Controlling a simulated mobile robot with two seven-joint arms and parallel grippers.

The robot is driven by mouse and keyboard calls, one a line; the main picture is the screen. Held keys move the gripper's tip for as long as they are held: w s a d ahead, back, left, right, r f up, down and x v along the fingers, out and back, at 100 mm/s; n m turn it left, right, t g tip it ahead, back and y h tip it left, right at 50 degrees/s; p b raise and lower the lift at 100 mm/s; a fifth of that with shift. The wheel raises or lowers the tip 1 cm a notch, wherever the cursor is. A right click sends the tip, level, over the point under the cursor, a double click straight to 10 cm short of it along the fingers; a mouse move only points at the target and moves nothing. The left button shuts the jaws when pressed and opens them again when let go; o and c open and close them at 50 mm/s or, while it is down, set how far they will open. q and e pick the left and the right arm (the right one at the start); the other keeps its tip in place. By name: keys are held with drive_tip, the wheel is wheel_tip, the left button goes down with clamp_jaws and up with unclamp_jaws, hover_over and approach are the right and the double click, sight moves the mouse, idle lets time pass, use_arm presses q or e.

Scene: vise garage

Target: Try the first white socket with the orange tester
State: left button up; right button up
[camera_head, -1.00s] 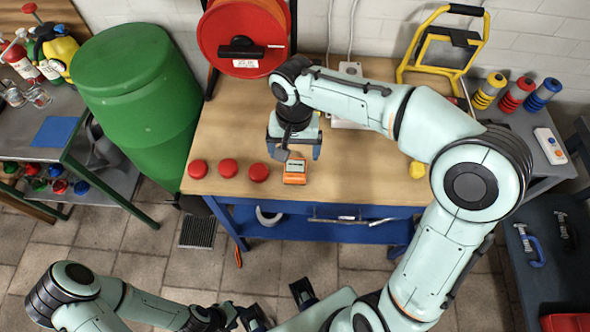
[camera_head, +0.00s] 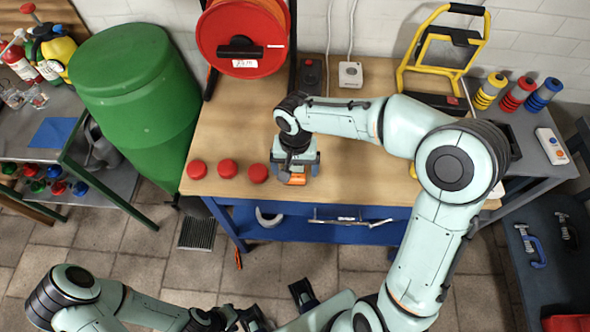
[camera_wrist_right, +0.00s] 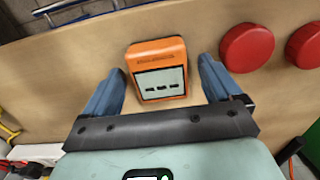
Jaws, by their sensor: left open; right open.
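The orange tester (camera_head: 297,180) with a grey display lies on the wooden bench near its front edge; it also shows in the right wrist view (camera_wrist_right: 158,70). My right gripper (camera_head: 295,168) is open over it, with one blue finger on each side of the tester and small gaps showing in the wrist view. A white box with a round grey face (camera_head: 350,75), seemingly a socket, stands at the back of the bench, with a cable up the wall. My right arm hides part of the bench in front of it. My left gripper (camera_head: 277,305) is open and empty, low in front of the bench.
Three red round caps (camera_head: 228,169) lie left of the tester. A dark box (camera_head: 311,76) stands beside the white box. An orange cable reel (camera_head: 243,38) and a yellow stand (camera_head: 440,45) are at the back. A green barrel (camera_head: 138,95) stands left of the bench.

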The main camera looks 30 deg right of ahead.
sight(295, 168)
drive_tip(key=shift+f, duration=0.25)
drive_tip(key=shift+c, duration=0.3)
drive_tip(key=c, duration=0.9)
drive_tip(key=shift+r, duration=0.1)
use_arm(q)
drive_tip(key=r+p, duration=0.1)
drive_tip(key=w+r+p, duration=0.1)
drive_tip(key=r+p, duration=0.1)
drive_tip(key=shift+w+r, duration=0.2)
drive_tip(key=shift+w, duration=0.1)
use_arm(e)
wheel_tip(295, 168, up, 20)
drive_tip(key=shift+f, duration=0.1)
